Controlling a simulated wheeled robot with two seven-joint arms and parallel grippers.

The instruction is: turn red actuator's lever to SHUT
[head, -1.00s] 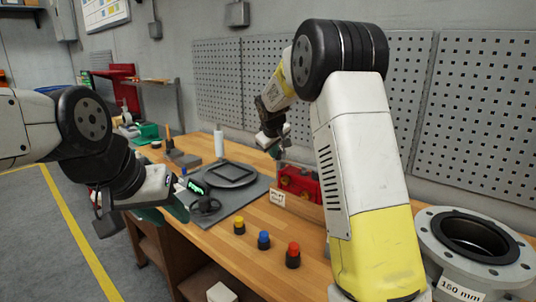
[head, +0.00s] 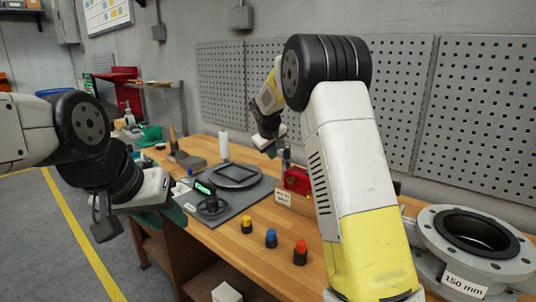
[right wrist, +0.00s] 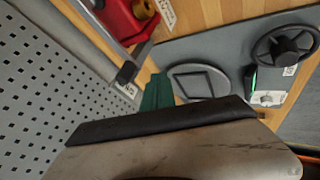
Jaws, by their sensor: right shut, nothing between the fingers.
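The red actuator (head: 298,179) stands at the back of the bench, partly hidden by my right arm. In the right wrist view the red actuator (right wrist: 118,18) is at the top, cut off by the edge. A grey bar with a dark end (right wrist: 127,73), apparently its lever, runs beside it; its position word is not readable. My right gripper (head: 270,151) is shut and empty, just left of the actuator; its green fingers (right wrist: 157,92) look close to the bar's end, but contact is unclear. My left gripper (head: 180,213) hangs at the bench's front left; its jaw opening is unclear.
A grey mat (head: 236,201) holds a handwheel (head: 211,208) and a round plate (head: 238,176). Yellow, blue and red buttons (head: 300,253) stand along the front. A large flange (head: 472,236) sits at the right. A perforated panel (head: 220,90) rises behind the bench.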

